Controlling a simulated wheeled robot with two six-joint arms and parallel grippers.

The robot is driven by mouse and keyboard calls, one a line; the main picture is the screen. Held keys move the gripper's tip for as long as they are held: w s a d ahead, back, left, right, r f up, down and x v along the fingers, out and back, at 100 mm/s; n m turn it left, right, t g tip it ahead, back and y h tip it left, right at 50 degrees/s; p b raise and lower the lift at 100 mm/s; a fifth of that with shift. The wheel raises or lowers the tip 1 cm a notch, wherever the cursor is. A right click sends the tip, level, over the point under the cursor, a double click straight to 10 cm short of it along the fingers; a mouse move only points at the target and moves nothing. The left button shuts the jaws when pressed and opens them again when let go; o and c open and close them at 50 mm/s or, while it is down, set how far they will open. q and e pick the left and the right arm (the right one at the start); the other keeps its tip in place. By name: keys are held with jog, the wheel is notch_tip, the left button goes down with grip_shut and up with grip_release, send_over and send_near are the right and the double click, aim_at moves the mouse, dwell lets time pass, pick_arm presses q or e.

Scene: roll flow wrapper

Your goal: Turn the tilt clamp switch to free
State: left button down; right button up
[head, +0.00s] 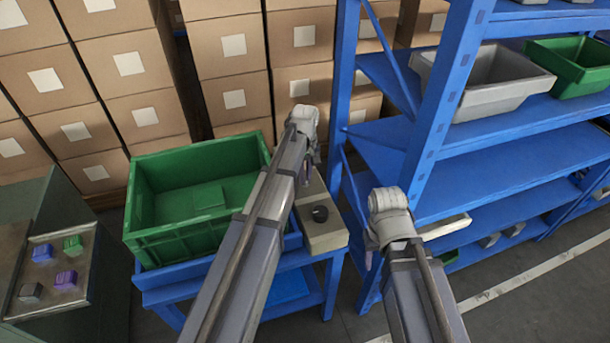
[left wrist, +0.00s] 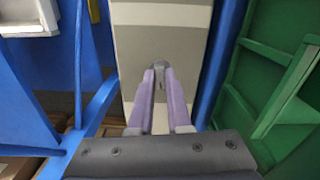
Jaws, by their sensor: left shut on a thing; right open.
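A beige control box (head: 322,235) stands on the blue stand, right of the green crate. A small grey switch (left wrist: 159,66) stands on the pale box face in the left wrist view; I take it to be the tilt clamp switch. My left gripper (left wrist: 160,76) is shut on it, one purple finger on each side. In the head view my left gripper (head: 307,170) is over the far part of the box, mostly hidden by my arm. The switch's pointing and markings cannot be read. My right gripper (head: 371,262) is open, by the blue rack, its fingers mostly hidden.
A round black knob (head: 320,213) is on the near part of the box. The green crate (head: 140,205) stands close on the left. A blue rack (head: 445,120) with bins rises on the right. A tray (head: 55,235) with several small blocks lies at far left. Cartons stand behind.

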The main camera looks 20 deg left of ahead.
pick_arm(q)
jog(key=shift+n, duration=2.2)
jog(key=c, duration=0.9)
grip_release()
jog(key=shift+o, duration=0.2)
jog(key=shift+r, duration=0.1)
notch_tip(320, 180, up, 8)
jog(key=p, duration=0.8)
jog(key=shift+f, duration=0.2)
